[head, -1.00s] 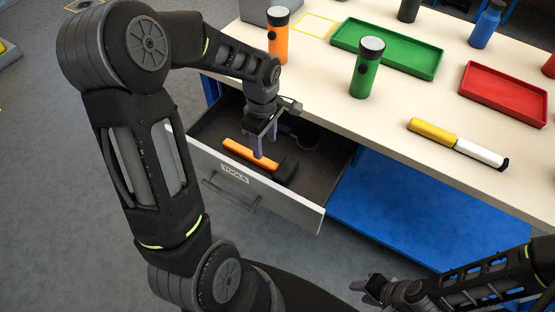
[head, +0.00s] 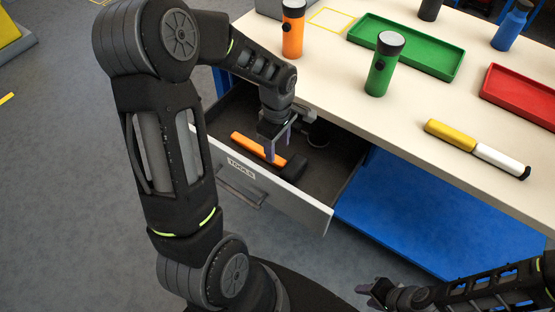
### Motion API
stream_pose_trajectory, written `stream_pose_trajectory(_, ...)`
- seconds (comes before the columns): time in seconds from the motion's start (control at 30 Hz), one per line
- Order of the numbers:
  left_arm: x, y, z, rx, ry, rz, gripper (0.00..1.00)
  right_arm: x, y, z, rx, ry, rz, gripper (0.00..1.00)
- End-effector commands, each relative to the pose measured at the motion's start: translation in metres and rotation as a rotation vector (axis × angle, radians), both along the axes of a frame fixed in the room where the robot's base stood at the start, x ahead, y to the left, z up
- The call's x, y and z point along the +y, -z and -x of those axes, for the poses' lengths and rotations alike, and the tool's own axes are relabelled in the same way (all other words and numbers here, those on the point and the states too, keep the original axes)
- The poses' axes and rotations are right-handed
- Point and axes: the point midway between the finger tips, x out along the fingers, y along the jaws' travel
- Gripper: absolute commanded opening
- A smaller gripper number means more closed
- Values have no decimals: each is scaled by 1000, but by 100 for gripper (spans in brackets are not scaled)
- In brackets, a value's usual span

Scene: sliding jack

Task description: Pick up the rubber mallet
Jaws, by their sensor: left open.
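The rubber mallet (head: 248,144) lies in the open drawer, with its orange handle to the left and its black head (head: 293,168) to the right. My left gripper (head: 276,157) is open and points down at the mallet, its fingers over the handle close to the head. The fingers hide part of the handle, and I cannot tell whether they touch it. My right gripper (head: 370,291) is low at the right, in front of the blue shelf and far from the mallet; its jaw opening is unclear.
The drawer (head: 290,205), labelled TOOLS, has raised walls around the mallet. A dark round object (head: 317,135) lies behind.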

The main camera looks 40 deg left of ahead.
Motion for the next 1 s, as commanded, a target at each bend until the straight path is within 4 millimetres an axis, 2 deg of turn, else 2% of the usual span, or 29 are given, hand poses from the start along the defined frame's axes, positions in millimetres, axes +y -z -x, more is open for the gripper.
stream_pose_trajectory(0.27, 0, 3, 0, 1, 0, 0, 51, 0, 0, 0, 0, 0, 0, 36)
stream_pose_trajectory(0.63, -1, 49, 1, 2, 0, 0, 51, 0, 0, 0, 0, 0, 0, 36)
stream_pose_trajectory(1.0, 0, 52, 0, 0, 0, 0, 51, 0, 0, 0, 0, 0, 0, 36)
